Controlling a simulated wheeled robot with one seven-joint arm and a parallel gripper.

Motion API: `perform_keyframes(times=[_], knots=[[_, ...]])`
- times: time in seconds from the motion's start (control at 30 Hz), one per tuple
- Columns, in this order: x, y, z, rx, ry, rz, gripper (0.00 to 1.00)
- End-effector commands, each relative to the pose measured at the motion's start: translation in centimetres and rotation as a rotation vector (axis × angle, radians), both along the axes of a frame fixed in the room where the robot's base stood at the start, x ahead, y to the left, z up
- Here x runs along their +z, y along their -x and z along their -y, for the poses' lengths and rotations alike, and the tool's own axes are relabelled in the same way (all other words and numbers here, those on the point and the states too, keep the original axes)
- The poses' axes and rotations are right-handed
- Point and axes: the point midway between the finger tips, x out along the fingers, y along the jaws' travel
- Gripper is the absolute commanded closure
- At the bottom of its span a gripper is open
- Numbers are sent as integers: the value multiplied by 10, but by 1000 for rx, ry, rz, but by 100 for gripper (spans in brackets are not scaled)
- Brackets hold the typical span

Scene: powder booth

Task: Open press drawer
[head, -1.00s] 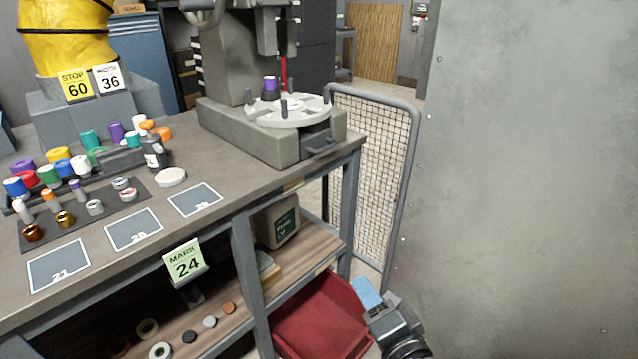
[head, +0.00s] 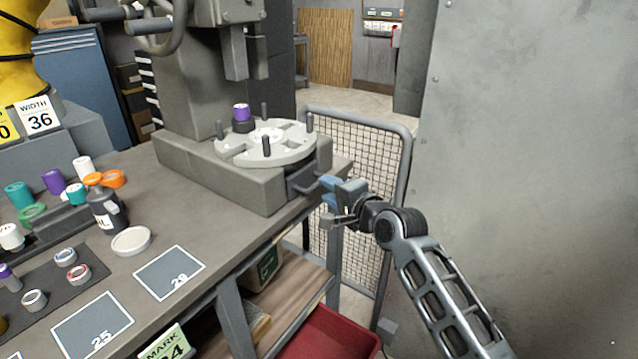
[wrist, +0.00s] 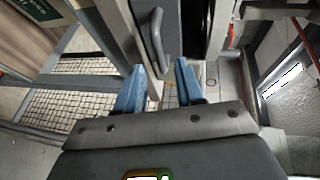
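The press (head: 205,90) stands on the bench, with a round indexing plate on its base. The press drawer (head: 302,176) is a dark grey front at the right end of that base, and looks shut. Its grey bar handle (wrist: 155,40) shows upright in the wrist view, just ahead of the fingers, with its lower end in line with the gap between them. My gripper (head: 328,190) has blue fingers and is beside the drawer front, off the bench's right edge. In the wrist view my gripper (wrist: 158,70) is open and empty. Whether it touches the handle I cannot tell.
A mesh guard (head: 375,150) stands just behind my gripper, and a large grey wall panel (head: 540,150) fills the right. A red bin (head: 325,335) is below the bench. Pots, a dark bottle (head: 107,210) and marked squares lie on the bench at left.

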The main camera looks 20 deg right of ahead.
Motion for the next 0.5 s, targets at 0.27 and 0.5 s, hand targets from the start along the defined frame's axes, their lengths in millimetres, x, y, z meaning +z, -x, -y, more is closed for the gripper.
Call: perform_keyframes(times=[0.27,0.5], knots=[[-7,-33,-9,3,4,0,63],[-9,-42,-10,1,3,1,63]])
